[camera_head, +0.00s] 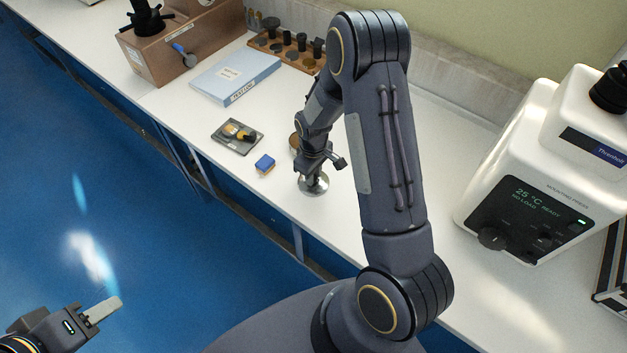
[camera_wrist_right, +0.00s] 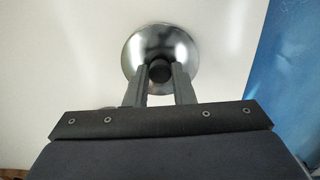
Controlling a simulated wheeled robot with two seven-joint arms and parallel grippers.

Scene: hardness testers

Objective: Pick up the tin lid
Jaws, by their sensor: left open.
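The tin lid, a round shiny silver disc with a dark knob in its middle, shows on the white bench in the camera_head view (camera_head: 314,186) and in the right wrist view (camera_wrist_right: 137,52). My right gripper (camera_head: 318,169) points down over it. In the right wrist view, the fingers of my right gripper (camera_wrist_right: 160,76) stand on either side of the dark knob, very close to it. I cannot tell whether they press on it. My left gripper (camera_head: 102,311) is open and empty at the lower left, over the blue floor, away from the bench.
A round brownish thing (camera_head: 294,143) is partly hidden behind my right arm. A white mounting press (camera_head: 530,180) stands at right.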

